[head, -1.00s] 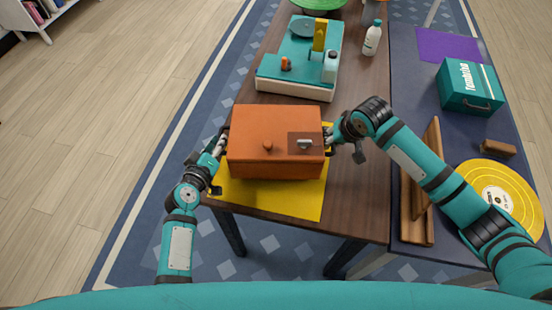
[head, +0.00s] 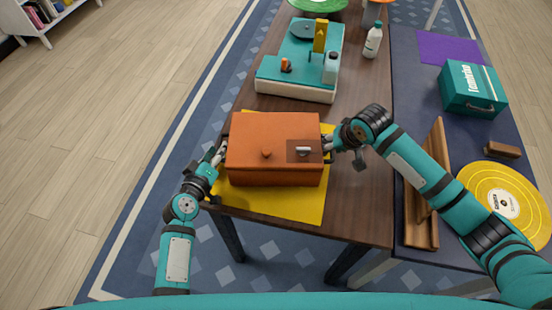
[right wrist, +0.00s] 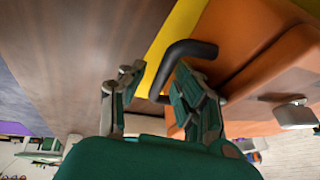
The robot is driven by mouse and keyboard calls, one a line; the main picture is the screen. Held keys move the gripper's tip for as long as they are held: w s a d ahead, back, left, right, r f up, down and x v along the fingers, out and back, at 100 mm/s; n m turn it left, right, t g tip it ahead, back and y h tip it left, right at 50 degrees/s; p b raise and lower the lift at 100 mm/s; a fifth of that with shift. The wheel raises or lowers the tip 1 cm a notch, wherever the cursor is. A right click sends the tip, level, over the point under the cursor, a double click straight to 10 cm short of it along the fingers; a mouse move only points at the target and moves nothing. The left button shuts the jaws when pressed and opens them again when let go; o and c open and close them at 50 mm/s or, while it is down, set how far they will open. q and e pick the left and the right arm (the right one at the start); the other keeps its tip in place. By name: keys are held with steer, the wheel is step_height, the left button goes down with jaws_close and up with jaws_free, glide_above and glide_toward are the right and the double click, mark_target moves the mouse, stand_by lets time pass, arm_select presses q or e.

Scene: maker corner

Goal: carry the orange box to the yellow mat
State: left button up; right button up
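The orange box (head: 262,148) is over the yellow mat (head: 270,204) and looks level, seemingly resting on it. Mat shows in front of the box and along its back and right edges. The box also shows in the right wrist view (right wrist: 262,50), with its black side handle (right wrist: 190,48). My right gripper (head: 332,146) is at the box's right side. In the right wrist view its fingers (right wrist: 158,78) are apart, with the handle's end between them. My left gripper (head: 216,152) is at the box's left side; its fingers are small and partly hidden there.
A teal and white machine (head: 300,62) stands behind the box, with a white bottle (head: 373,40) to its right. On the right, a dark blue table (head: 422,80) holds a teal case (head: 470,88), a wooden piece (head: 436,190) and a yellow disc (head: 480,188).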

arm_select(q)
steer(key=v, duration=0.7)
steer(key=shift+s, duration=0.1)
arm_select(e)
steer(key=shift+s+r, duration=0.1)
steer(key=shift+r, duration=0.05)
arm_select(q)
steer(key=shift+a, duration=0.1)
arm_select(e)
steer(key=v, duration=1.1)
steer(key=shift+s+r, duration=0.15)
steer(key=shift+r, duration=0.2)
